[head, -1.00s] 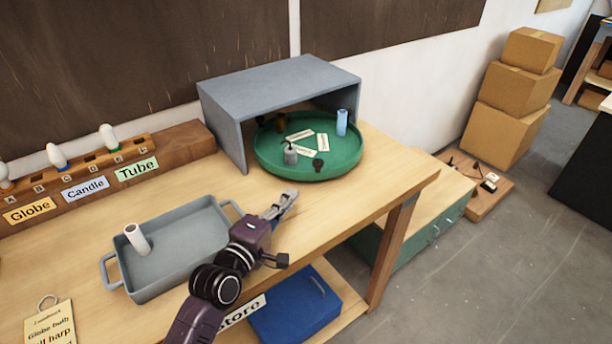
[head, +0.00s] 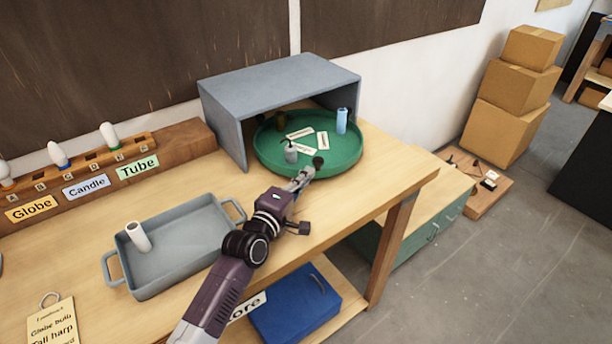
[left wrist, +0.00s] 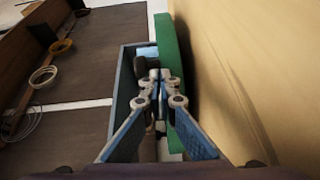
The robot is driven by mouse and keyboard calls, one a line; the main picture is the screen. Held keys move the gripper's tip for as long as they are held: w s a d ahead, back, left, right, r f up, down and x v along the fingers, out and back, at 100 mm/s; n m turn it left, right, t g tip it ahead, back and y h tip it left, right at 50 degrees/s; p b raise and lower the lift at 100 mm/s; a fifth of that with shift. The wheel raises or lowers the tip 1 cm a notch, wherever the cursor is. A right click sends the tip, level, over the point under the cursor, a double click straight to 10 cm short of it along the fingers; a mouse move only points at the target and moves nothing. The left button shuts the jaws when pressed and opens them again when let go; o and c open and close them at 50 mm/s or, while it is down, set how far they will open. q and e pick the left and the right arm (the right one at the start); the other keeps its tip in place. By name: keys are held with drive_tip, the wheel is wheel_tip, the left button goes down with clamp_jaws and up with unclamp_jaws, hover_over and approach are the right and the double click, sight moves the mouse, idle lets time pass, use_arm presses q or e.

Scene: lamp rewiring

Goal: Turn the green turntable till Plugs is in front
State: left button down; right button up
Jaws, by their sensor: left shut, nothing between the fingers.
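The green turntable (head: 262,155) is a round tray with a raised rim, partly under a grey shelf. It carries a grey bottle-like item (head: 290,152), a dark knob-like item (head: 318,162), a light blue cylinder (head: 342,121), a dark olive item (head: 281,119) at the back, and white labels (head: 323,139) too small to read. My left gripper (head: 306,174) is shut and empty at the turntable's front rim; I cannot tell whether it touches. In the left wrist view, the closed fingers (left wrist: 160,85) are beside the green rim (left wrist: 175,60). My right gripper is not in view.
The grey shelf (head: 280,80) covers the turntable's back. A grey tray (head: 190,245) with a white cylinder (head: 138,236) stands left of my arm. A bulb rack (head: 100,165) is at the back left. The table's front edge lies right of my arm.

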use_arm(q)
drive_tip(key=shift+d, duration=0.15)
drive_tip(key=shift+d, duration=0.45)
drive_tip(key=shift+d, duration=0.2)
